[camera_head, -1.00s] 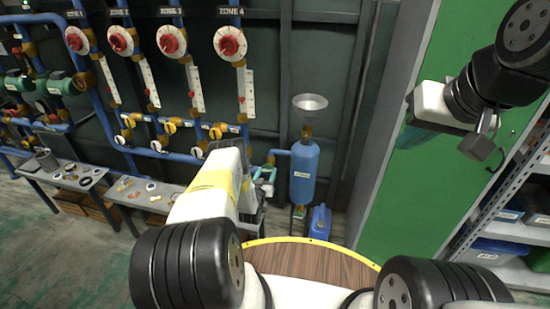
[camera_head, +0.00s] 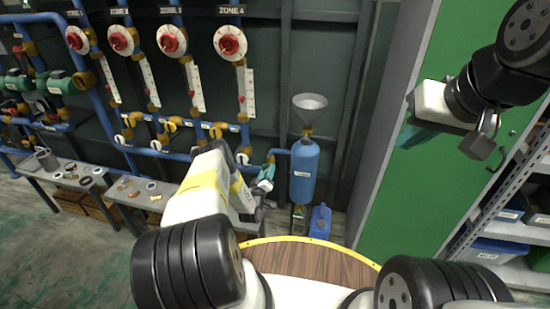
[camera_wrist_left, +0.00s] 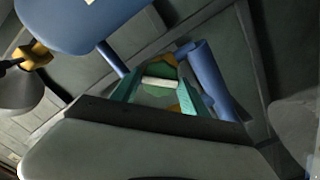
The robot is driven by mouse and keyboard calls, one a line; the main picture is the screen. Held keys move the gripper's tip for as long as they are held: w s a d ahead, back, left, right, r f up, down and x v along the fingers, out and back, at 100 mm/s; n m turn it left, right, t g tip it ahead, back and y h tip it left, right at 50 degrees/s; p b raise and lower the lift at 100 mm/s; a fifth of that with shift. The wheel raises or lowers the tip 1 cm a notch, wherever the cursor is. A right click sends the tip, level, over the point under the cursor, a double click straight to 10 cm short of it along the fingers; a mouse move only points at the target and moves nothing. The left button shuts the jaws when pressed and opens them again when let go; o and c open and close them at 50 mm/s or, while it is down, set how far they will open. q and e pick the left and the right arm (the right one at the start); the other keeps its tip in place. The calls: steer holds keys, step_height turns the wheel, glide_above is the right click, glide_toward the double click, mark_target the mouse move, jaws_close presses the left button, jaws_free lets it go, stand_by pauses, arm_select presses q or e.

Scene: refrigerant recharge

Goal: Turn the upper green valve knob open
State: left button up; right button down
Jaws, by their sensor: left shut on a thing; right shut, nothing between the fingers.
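The green valve knob (camera_wrist_left: 162,68) shows in the left wrist view, with a pale bar across it. It sits between the two teal fingers of my left gripper (camera_wrist_left: 157,88), which are shut on it. In the head view my left gripper (camera_head: 266,173) is beside the blue tank (camera_head: 304,172), at the pipe on its left. The knob is mostly hidden there by the fingers and wrist. My right gripper (camera_head: 407,136) is shut and empty, raised in front of the green locker at the right, far from the knob.
A funnel (camera_head: 310,102) tops the tank, and a blue jug (camera_head: 320,222) stands beneath it. Red dials (camera_head: 230,43) and pipes line the wall. A grey bench (camera_head: 110,185) with small parts is at left, a shelf (camera_head: 519,195) at right.

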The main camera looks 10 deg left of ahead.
arm_select(q)
steer(key=shift+a+n, duration=0.1)
steer(key=shift+n, duration=2)
steer(key=n, duration=0.2)
steer(key=shift+n, duration=0.4)
steer(key=o, duration=1.4)
steer(key=shift+n, duration=0.4)
steer(key=shift+o, duration=0.2)
steer(key=shift+s, duration=0.15)
